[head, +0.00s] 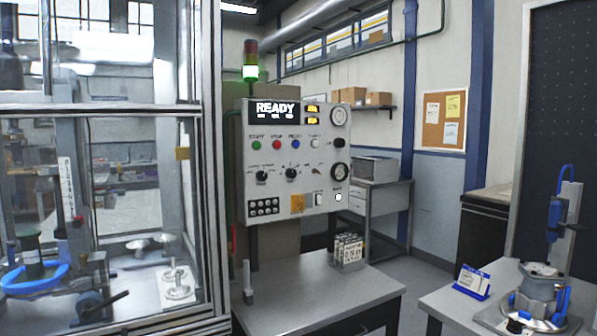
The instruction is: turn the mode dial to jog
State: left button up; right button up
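A light grey control panel (278,210) faces me in the middle of the head view, with its display (276,110) reading READY. Below a row of green, red and blue buttons are two black rotary knobs, a left knob (262,176) and a middle knob (291,173), with a small pointer control (317,171) to their right. The labels around them are too small to read, so I cannot tell which is the mode dial or where it points. Neither of my grippers shows in the head view, and nothing touches the panel.
A grey table (318,300) stands below the panel, carrying a rack of cards (348,251) and a small upright grey tool (248,283). A framed glass enclosure (215,150) fills the left. A bench (460,312) with a machined housing (540,290) is at right.

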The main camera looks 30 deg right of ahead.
aim_at(261, 175)
jog(key=z, duration=0.9)
